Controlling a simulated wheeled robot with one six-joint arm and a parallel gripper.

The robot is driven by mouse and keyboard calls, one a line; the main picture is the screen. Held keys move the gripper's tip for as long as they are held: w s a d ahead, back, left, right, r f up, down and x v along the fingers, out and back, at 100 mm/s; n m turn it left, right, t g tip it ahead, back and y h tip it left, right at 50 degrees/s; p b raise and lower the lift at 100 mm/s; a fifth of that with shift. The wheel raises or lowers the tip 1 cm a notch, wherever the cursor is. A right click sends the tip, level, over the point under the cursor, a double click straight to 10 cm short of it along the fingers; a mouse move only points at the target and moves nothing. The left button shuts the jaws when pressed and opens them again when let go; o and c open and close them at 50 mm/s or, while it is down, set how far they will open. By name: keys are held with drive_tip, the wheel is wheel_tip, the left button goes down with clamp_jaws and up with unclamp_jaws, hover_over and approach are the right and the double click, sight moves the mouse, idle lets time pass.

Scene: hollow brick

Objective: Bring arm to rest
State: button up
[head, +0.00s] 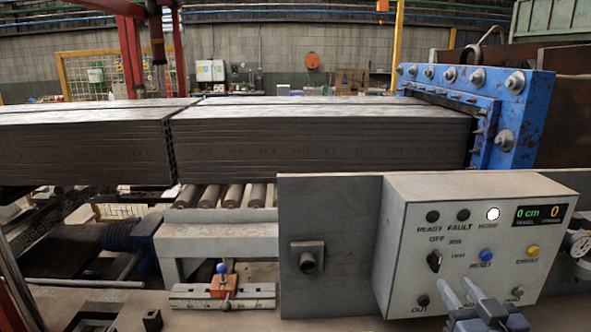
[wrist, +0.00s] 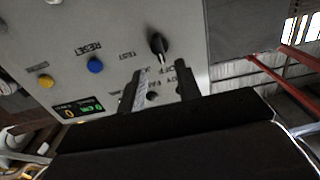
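My gripper (head: 457,289) is at the lower right of the head view, in front of the lower part of the grey control box (head: 395,275). Its two fingers stand apart with nothing between them. In the wrist view my gripper (wrist: 159,70) also shows open and empty, with the black selector knob (wrist: 158,44) just beyond the fingertips. The knob also shows in the head view (head: 434,261); its exact setting is hard to read. Whether the fingers touch the panel cannot be told.
The box has a blue reset button (head: 487,256), a yellow button (head: 533,250), a lit white lamp (head: 493,214) and a display (head: 539,214) reading 0 cm and 0. Behind are a long grey clay column (head: 320,138), rollers (head: 232,196) and a blue die frame (head: 520,120).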

drive_tip(key=shift+w+a, duration=0.1)
drive_tip(key=shift+w, duration=3.5)
drive_tip(key=s, duration=1.1)
drive_tip(key=w, duration=1.1)
drive_tip(key=shift+w+a, duration=0.1)
drive_tip(key=shift+w, duration=0.05)
drive_tip(key=shift+r+m+p, duration=0.2)
drive_tip(key=shift+m+p, duration=0.35)
drive_tip(key=shift+m, duration=0.05)
drive_tip(key=shift+s+m+p, duration=0.2)
drive_tip(key=shift+m+p, duration=0.2)
drive_tip(key=shift+m, duration=0.2)
drive_tip(key=m+p, duration=0.1)
drive_tip(key=m, duration=0.1)
drive_tip(key=m+p, duration=0.3)
drive_tip(key=m, duration=0.1)
drive_tip(key=shift+d+m+p, duration=0.25)
drive_tip(key=shift+m+p, duration=0.05)
drive_tip(key=shift+p, duration=0.1)
approach(440, 263)
drive_tip(key=w, duration=0.1)
drive_tip(key=w+b, duration=0.1)
drive_tip(key=shift+w+f, duration=0.2)
drive_tip(key=shift+w, duration=0.15)
